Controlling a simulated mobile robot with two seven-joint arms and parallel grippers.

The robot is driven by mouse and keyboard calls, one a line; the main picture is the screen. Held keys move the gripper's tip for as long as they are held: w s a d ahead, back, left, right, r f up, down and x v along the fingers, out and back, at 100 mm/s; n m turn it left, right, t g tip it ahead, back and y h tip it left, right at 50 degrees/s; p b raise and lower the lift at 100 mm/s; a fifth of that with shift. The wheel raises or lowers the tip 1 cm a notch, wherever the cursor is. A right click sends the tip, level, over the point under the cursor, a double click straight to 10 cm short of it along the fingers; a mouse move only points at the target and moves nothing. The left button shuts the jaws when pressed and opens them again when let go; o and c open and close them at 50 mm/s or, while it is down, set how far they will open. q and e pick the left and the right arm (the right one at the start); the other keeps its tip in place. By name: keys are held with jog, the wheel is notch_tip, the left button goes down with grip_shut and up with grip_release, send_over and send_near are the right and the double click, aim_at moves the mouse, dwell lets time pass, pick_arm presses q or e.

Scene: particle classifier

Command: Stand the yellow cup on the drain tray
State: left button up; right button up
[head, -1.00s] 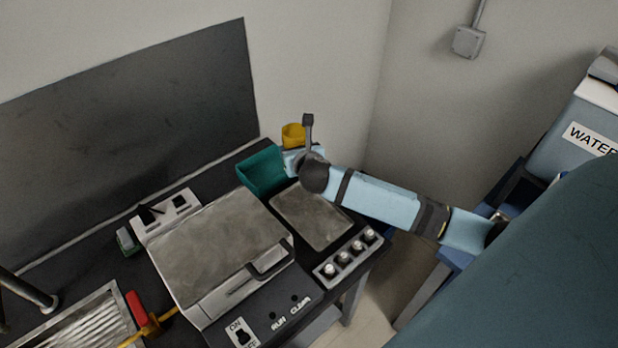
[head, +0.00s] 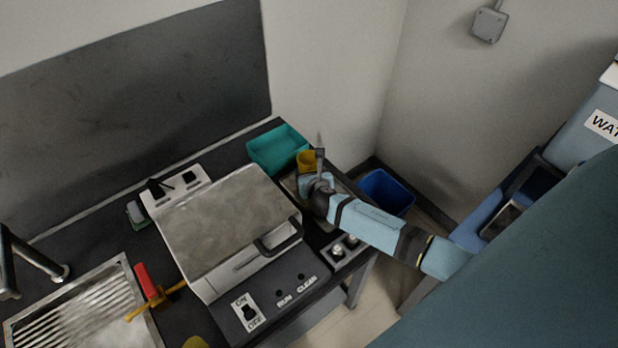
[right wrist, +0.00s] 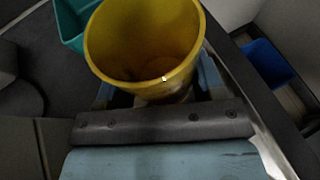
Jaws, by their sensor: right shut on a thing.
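The yellow cup (head: 306,159) is upright in my right gripper (head: 312,178), above the right part of the counter. In the right wrist view the cup (right wrist: 145,45) opens toward the camera and looks empty. The blue fingers of my right gripper (right wrist: 160,90) are shut on it, one at each side. A ridged metal tray (head: 66,308), which looks like the drain tray, is at the lower left of the head view, far from the cup. My left gripper is not in view.
A teal bin (head: 277,148) stands just behind the cup. A big metal-lidded machine (head: 222,225) lies between cup and ridged tray. A red-handled yellow tool (head: 147,285) lies by the tray, and a tap (head: 35,262) stands behind it. A blue bin (head: 386,192) is on the floor.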

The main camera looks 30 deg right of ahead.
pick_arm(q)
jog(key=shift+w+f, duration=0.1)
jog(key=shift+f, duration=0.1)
pick_arm(e)
jog(key=shift+f, duration=0.9)
jog(key=shift+f, duration=0.1)
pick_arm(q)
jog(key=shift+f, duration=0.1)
pick_arm(e)
jog(key=o, duration=1)
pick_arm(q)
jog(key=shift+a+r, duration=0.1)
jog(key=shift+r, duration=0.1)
pick_arm(e)
jog(key=v, duration=1.2)
